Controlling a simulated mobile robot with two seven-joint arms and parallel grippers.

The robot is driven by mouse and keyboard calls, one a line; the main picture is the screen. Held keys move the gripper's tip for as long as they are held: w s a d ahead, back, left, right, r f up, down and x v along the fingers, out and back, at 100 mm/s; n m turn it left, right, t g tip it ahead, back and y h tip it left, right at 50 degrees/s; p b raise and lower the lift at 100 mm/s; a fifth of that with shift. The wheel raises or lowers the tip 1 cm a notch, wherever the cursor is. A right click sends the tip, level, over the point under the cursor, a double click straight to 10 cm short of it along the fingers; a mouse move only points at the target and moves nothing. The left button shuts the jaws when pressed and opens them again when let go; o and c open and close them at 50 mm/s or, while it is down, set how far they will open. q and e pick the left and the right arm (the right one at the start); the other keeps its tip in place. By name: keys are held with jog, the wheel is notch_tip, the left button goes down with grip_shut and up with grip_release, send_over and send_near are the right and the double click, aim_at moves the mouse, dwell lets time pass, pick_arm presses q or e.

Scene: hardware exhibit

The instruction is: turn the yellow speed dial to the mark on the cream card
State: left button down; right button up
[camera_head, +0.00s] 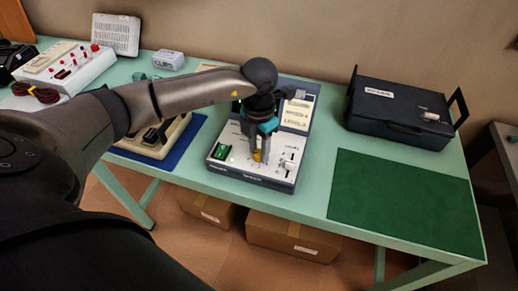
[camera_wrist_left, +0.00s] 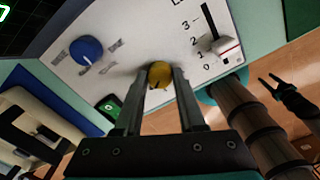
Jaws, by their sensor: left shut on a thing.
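The yellow speed dial (camera_wrist_left: 159,74) sits on the light front panel of a control box (camera_head: 220,166). My left gripper (camera_head: 258,156) reaches down from above, its fingers on either side of the dial; in the left wrist view the gripper (camera_wrist_left: 160,84) is shut on it. A bit of the yellow dial (camera_head: 257,156) shows between the fingers in the head view. The dial's pointer and scale are mostly hidden. Cream cards (camera_head: 298,112) with dark lettering stand at the back of the box; their marks are too small to read. My right gripper (camera_wrist_left: 290,95) shows at the right of the left wrist view, its fingers apart.
The box also bears a blue knob (camera_wrist_left: 86,51), a green switch (camera_head: 220,151) and a white slider (camera_wrist_left: 226,46) with a numbered scale. A dark case (camera_head: 395,110) and a green mat (camera_head: 400,200) lie to the right. Another device on a blue mat (camera_head: 190,140) stands left.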

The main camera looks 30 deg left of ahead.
aim_at(259, 153)
pick_arm(q)
jog(key=shift+m, duration=0.3)
jog(key=c, duration=0.5)
grip_release()
notch_tip(259, 153, up, 15)
jog(key=p, duration=0.2)
jog(key=shift+r, duration=0.2)
dwell(0.4)
